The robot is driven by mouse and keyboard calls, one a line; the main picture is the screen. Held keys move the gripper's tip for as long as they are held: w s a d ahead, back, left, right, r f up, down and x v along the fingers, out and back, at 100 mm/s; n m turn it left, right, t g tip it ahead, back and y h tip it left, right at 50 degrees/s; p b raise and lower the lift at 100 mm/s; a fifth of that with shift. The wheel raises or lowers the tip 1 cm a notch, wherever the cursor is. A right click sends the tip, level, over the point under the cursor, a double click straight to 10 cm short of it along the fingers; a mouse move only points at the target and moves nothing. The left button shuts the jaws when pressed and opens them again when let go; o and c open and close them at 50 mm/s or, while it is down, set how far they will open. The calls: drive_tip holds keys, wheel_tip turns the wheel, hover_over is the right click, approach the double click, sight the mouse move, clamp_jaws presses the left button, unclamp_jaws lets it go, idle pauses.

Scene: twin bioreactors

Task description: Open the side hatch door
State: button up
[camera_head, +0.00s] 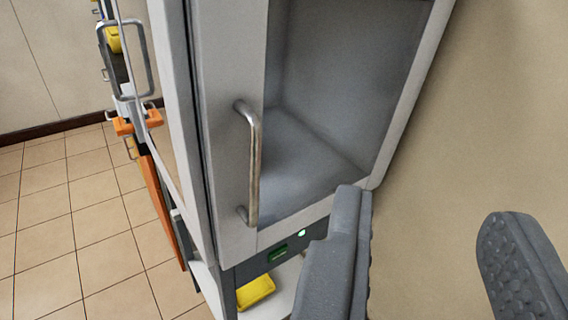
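The side hatch door (232,70) is a pale grey framed panel with a large window-like inner area (320,150). I cannot tell whether that area is glass or an opening. A curved metal handle (254,165) stands upright on the left part of its frame. The door looks shut along its left edge. My gripper (430,245) is at the lower right, with two dark grey ridged fingers spread wide apart and nothing between them. It is right of the handle and not touching it. The left finger covers part of the cabinet's lower right corner.
A beige wall (480,120) runs close along the right. Left of the cabinet are another metal handle (150,60), orange clamps (135,122) and a tiled floor (80,220) with free room. A yellow item (256,291) lies on a low shelf below a green-lit panel (278,253).

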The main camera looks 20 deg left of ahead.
wheel_tip(320, 180, down, 7)
drive_tip(key=w+a+n+y+p, duration=0.1)
drive_tip(key=w+a+y, duration=0.1)
drive_tip(key=y, duration=0.1)
drive_tip(key=n+y, duration=0.1)
drive_tip(key=y, duration=0.2)
approach(255, 155)
drive_tip(key=x, duration=0.9)
drive_tip(key=shift+a, duration=0.1)
clamp_jaws()
